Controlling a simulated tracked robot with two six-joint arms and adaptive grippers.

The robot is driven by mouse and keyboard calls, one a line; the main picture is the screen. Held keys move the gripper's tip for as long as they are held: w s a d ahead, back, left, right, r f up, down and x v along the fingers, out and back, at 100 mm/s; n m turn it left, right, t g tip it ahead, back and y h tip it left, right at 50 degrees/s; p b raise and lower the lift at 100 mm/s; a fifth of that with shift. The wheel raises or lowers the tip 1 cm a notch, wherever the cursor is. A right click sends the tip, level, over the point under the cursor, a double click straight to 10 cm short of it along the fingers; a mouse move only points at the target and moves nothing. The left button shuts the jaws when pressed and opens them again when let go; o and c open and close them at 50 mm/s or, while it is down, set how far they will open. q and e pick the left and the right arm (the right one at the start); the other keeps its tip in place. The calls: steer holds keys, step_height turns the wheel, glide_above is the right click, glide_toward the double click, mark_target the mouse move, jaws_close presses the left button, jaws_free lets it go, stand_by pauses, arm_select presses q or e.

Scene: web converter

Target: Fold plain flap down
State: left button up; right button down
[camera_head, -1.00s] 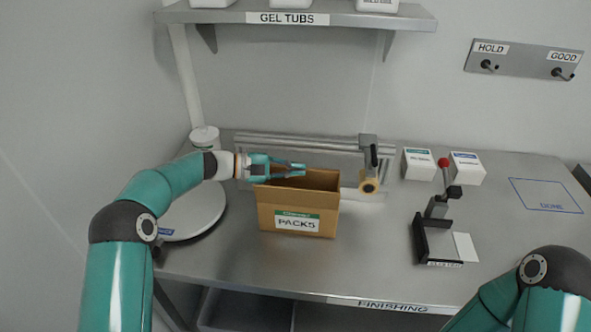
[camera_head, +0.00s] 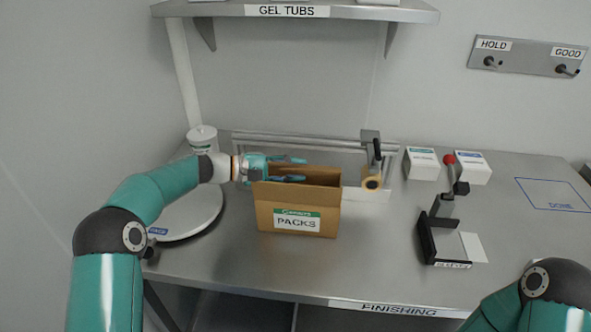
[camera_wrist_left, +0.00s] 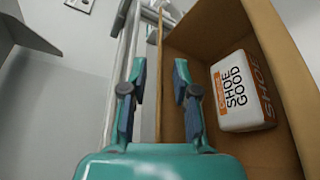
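An open brown carton (camera_head: 265,215) labelled PACKS stands upright on the steel bench. Its plain rear panel or flap (camera_head: 322,177) stands up at the back. I cannot tell where flap and wall meet. My left gripper (camera_head: 304,169) reaches in from the left at the carton's top rear edge. In the left wrist view the gripper (camera_wrist_left: 158,66) is open, with the upright cardboard edge (camera_wrist_left: 158,85) running between its fingers, seemingly untouched. A white and orange pack (camera_wrist_left: 242,92) lies inside the carton. My right gripper is out of view; only its arm shows.
A round plate (camera_head: 190,212) is left. White boxes (camera_head: 421,163) and a lever tool (camera_head: 428,240) stand right. The front bench is clear.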

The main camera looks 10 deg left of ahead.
arm_select(q)
steer(key=v, duration=1.2)
